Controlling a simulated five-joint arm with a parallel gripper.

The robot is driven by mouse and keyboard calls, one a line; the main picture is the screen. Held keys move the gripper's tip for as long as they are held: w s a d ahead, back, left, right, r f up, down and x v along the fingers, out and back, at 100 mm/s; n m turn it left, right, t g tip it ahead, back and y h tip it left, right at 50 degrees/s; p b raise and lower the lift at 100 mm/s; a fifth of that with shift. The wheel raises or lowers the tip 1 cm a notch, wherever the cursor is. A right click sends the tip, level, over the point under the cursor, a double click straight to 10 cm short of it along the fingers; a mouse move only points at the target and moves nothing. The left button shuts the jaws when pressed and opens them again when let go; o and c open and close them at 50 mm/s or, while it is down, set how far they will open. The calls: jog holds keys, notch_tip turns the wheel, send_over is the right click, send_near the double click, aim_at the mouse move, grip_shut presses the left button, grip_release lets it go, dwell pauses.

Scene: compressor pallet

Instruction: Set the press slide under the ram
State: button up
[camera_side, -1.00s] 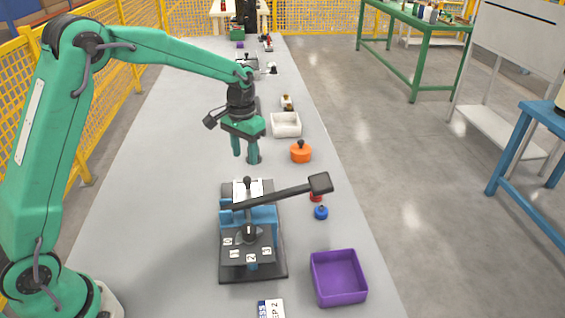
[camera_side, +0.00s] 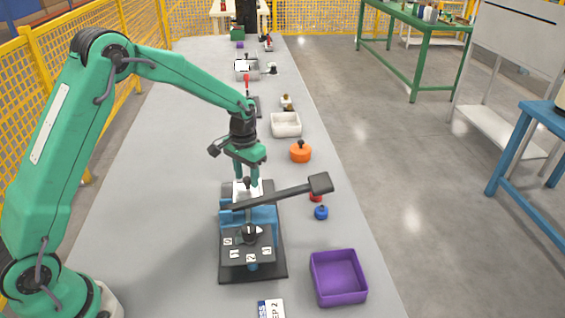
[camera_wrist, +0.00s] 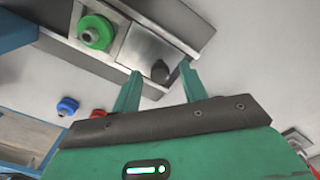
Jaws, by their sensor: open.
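The press slide (camera_wrist: 150,47) is a shiny metal plate with a dark knob (camera_wrist: 160,71) in the wrist view, at the far end of the press base. In the side view it shows as a pale plate (camera_side: 241,193) behind the press's blue body (camera_side: 263,215). My gripper (camera_side: 247,183) is open, with its fingers low around the knob; in the wrist view the fingertips (camera_wrist: 160,73) stand either side of it. I cannot tell whether they touch it. The ram is mostly hidden under the dark lever (camera_side: 285,193). A green knobbed part (camera_wrist: 95,32) sits along the base beside the slide.
Red (camera_side: 316,196) and blue (camera_side: 321,212) knobbed parts stand right of the press. A purple bin (camera_side: 338,294) is at the front right. An orange lidded piece (camera_side: 301,153) and a white tray (camera_side: 286,133) stand farther back. The lever sticks out rightward. The table's left side is clear.

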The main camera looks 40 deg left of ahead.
grip_shut()
jog(key=shift+s+d, duration=3.7)
jog(key=shift+d, duration=0.1)
grip_release()
jog(key=shift+a, duration=0.1)
notch_tip(320, 180, up, 8)
